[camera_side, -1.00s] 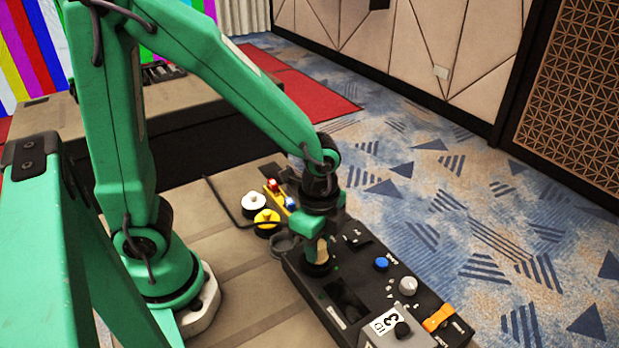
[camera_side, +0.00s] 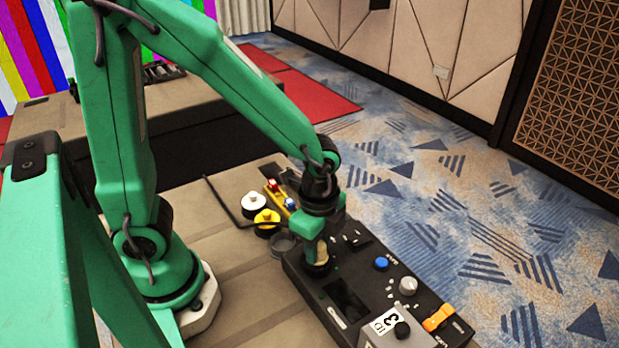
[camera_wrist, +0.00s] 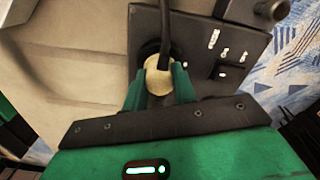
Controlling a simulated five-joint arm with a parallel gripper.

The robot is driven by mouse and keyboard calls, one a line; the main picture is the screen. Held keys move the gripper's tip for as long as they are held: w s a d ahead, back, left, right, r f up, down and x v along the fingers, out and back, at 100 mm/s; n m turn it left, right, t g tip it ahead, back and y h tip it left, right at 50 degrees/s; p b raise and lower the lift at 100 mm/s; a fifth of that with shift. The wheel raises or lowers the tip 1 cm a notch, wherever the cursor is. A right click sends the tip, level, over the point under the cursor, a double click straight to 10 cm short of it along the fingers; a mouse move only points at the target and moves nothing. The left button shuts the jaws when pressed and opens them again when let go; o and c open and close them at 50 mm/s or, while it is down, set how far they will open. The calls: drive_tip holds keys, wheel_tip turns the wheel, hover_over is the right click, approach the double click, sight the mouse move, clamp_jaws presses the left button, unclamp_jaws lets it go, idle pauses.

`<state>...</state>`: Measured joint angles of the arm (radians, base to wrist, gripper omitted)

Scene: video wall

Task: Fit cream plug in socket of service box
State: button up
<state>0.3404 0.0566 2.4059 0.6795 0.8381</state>
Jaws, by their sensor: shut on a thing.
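The cream plug (camera_side: 321,252) is held between the fingers of my gripper (camera_side: 318,240), at the round dark socket (camera_side: 316,268) near the far-left end of the black service box (camera_side: 372,290). The plug looks roughly upright. I cannot tell how deep it sits, as its lower end and the socket opening are mostly hidden. In the wrist view the green fingers of my gripper (camera_wrist: 159,88) are shut on the sides of the plug (camera_wrist: 155,80). A black cable crosses its face, and the dark socket ring (camera_wrist: 149,49) shows just behind it.
The box carries a blue button (camera_side: 381,264), a grey knob (camera_side: 408,286) and an orange switch (camera_side: 438,317). A white round piece (camera_side: 254,201), a yellow one (camera_side: 266,217) and a bent black rod (camera_side: 222,203) lie left of the box. The bench nearer my base is clear.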

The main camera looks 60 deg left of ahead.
drive_tip(key=o, duration=1.4)
drive_tip(key=shift+c, duration=0.2)
drive_tip(key=shift+r, duration=0.1)
drive_tip(key=shift+r, duration=3.9)
drive_tip(key=shift+r, duration=0.1)
